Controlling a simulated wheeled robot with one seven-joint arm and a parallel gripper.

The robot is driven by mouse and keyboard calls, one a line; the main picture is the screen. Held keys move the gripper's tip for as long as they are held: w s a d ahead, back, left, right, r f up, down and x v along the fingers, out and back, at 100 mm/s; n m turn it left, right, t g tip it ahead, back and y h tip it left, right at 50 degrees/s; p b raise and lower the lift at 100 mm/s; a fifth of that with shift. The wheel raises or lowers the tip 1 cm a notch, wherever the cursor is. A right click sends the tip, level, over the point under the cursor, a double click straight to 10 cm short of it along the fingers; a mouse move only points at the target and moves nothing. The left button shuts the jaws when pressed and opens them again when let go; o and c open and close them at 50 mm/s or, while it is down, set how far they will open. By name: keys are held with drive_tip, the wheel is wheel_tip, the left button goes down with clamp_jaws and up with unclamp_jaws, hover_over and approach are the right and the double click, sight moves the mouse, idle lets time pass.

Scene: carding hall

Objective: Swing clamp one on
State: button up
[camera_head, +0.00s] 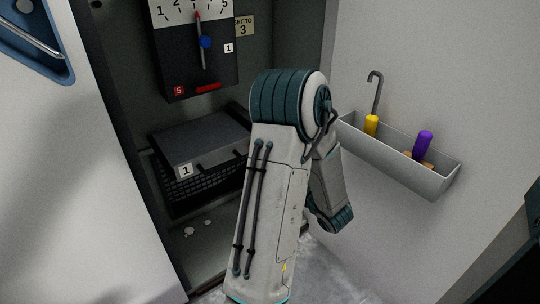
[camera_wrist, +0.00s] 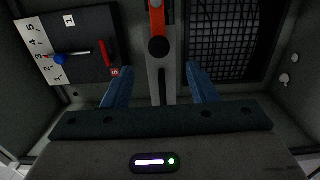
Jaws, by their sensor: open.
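My gripper (camera_wrist: 157,68) is open in the wrist view, with its two blue fingers spread apart. Between and beyond them stands a pale grey bar (camera_wrist: 152,75) with a dark slot, a black round part (camera_wrist: 158,47) and a red piece (camera_wrist: 157,17) at the top. This looks like a clamp, but no number shows on it. I cannot tell whether the fingers touch it. In the head view my arm hides the gripper and this bar.
A dial panel (camera_head: 221,62) with a blue knob hangs in the cabinet, above a grey box (camera_head: 203,140) marked 1 over a black mesh basket (camera_head: 213,185). White fluff (camera_head: 189,231) lies below. A wall trough (camera_head: 390,159) at right holds yellow- and purple-handled tools.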

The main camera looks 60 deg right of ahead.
drive_tip(key=shift+v, duration=1.85)
